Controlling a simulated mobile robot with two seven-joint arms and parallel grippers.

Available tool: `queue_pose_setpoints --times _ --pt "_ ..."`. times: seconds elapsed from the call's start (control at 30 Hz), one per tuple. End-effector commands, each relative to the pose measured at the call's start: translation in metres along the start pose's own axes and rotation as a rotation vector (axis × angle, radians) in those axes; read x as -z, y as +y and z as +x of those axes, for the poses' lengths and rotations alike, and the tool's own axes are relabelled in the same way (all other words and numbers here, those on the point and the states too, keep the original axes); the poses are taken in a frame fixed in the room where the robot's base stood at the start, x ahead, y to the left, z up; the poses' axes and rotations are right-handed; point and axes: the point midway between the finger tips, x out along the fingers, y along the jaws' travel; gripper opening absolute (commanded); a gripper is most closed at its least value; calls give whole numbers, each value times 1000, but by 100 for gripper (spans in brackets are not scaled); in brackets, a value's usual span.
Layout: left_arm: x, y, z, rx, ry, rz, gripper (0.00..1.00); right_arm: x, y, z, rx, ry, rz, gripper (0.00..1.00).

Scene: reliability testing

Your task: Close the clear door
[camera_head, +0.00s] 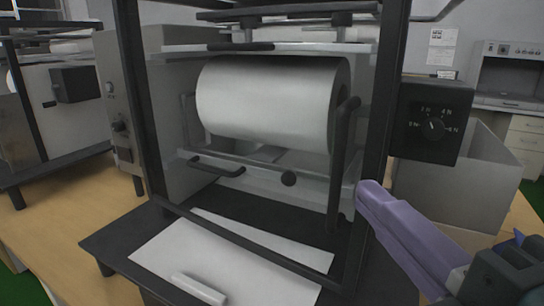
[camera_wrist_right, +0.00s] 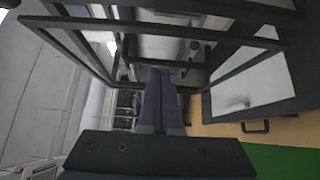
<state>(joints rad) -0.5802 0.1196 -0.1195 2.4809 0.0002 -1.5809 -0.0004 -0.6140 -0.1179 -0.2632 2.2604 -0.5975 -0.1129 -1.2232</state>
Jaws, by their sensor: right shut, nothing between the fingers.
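The clear door shows as a dark frame around a see-through pane on the front of the machine; its lower bar (camera_head: 245,245) runs slanting above the machine's base. Dark frame bars (camera_wrist_right: 150,25) also cross the top of the right wrist view. I cannot tell exactly how far the door stands open. My right gripper (camera_head: 368,190), with purple fingers, is shut and empty beside the frame's right post. Its fingertips (camera_wrist_right: 161,75) point toward the frame bars in the right wrist view; contact is unclear. My left gripper is out of view.
A large white roller (camera_head: 270,100) sits inside the machine. A white sheet (camera_head: 225,260) with a small white cylinder (camera_head: 198,288) lies on the dark base. A dial box (camera_head: 432,122) is right of the frame. Another machine (camera_head: 65,100) stands left on the wooden table (camera_head: 50,225).

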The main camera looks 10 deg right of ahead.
Motion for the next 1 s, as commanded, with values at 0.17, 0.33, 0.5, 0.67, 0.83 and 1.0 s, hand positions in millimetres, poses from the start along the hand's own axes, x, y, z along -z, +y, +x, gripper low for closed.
queue_pose_setpoints --times 0.17,0.33,0.5,0.67,0.83,1.0 --pt "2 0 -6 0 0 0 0 -1 2 32 -2 0 -2 0" --pt "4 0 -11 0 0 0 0 -20 1 48 0 1 -2 0" --pt "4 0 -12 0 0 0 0 -27 0 55 1 0 1 0" --pt "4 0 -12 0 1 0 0 -29 0 56 1 0 2 0" --pt "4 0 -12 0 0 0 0 -28 0 56 1 0 2 0" --pt "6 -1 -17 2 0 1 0 -35 1 67 -2 28 -5 0"
